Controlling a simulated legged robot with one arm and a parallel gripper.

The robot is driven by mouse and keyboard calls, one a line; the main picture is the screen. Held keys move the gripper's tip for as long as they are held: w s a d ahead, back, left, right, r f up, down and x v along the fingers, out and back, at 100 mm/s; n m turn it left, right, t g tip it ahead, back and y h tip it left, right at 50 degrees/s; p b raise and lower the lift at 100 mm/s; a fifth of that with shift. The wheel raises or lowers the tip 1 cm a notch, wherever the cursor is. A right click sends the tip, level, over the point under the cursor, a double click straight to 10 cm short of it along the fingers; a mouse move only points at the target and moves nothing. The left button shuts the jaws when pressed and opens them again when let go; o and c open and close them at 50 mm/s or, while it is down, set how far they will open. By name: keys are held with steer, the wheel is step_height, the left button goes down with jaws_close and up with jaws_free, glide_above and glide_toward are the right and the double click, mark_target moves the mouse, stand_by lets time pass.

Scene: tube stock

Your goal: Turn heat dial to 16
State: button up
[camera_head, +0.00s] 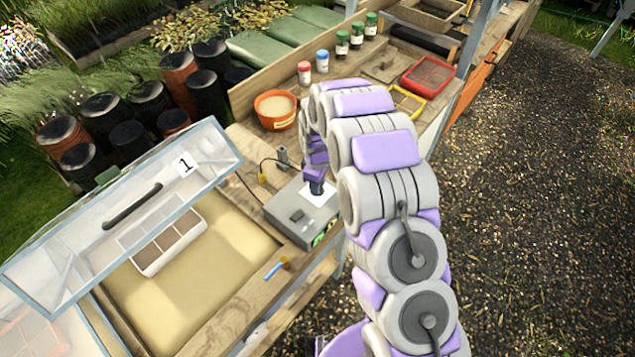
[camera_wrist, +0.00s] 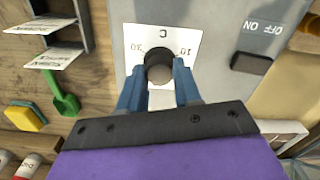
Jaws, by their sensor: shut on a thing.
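The heat dial (camera_wrist: 159,73) is a dark round knob on a white plate (camera_wrist: 130,42) marked "C", with numbers that look like 10 and 30. The plate is on top of a grey control box (camera_head: 291,213), which stands on the wooden bench. My gripper (camera_wrist: 160,82) is over the dial, with its two blue fingers shut on the knob's sides. In the head view my gripper (camera_head: 315,181) comes down onto the white plate and hides the dial. I cannot read which number the dial points to.
An on/off switch (camera_wrist: 252,61) sits on the box beside the plate. An open clear lid (camera_head: 130,215) marked 1 stands left of the box, over a bed with a seed tray (camera_head: 160,247). An orange pot (camera_head: 275,112) stands behind. A green scoop (camera_wrist: 65,97) shows in the wrist view.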

steer(key=shift+w, duration=0.1)
stand_by(0.3)
steer(key=o, duration=1)
steer(key=shift+o, duration=0.2)
steer(key=shift+r, duration=0.1)
step_height(320, 180, up, 17)
steer(key=shift+p, duration=0.35)
steer(key=shift+a, duration=0.1)
